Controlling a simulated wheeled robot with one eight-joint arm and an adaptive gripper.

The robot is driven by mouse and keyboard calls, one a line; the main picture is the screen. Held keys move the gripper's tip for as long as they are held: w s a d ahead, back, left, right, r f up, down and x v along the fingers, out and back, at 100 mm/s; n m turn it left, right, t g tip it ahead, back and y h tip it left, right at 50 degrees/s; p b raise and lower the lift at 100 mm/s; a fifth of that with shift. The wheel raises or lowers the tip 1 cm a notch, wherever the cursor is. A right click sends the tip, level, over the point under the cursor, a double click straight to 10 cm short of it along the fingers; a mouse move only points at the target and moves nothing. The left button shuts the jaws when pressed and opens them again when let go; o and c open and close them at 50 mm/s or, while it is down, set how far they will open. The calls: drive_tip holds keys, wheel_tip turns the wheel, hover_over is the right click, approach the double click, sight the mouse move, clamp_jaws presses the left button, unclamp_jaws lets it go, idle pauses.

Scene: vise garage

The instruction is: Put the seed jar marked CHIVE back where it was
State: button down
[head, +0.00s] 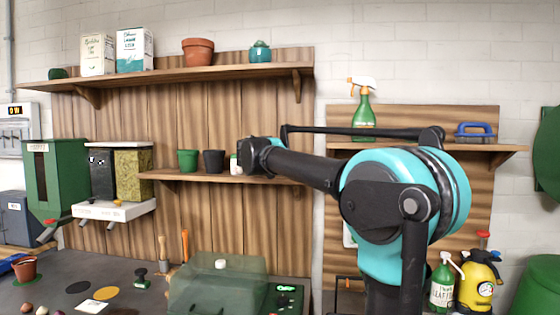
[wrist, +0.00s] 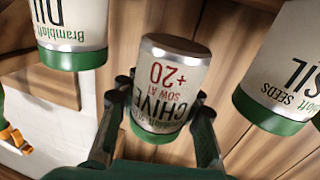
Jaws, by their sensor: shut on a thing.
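The seed jar marked CHIVE (wrist: 168,85), white-labelled with a silvery end and a green end, is between the fingers of my gripper (wrist: 164,103) in the wrist view. The fingers are shut on it, and its lettering appears upside down there. In the head view my gripper (head: 256,156) is at the middle shelf (head: 220,178). A white jar (head: 234,164) shows just left of it; its label cannot be read. I cannot tell whether the CHIVE jar touches the shelf.
A green-tinted cover (head: 218,287) is below.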

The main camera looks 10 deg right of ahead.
drive_tip(key=shift+f, duration=2)
drive_tip(key=shift+f, duration=0.15)
drive_tip(key=c, duration=1.3)
unclamp_jaws()
drive_tip(key=shift+r, duration=0.2)
drive_tip(key=v, duration=1.2)
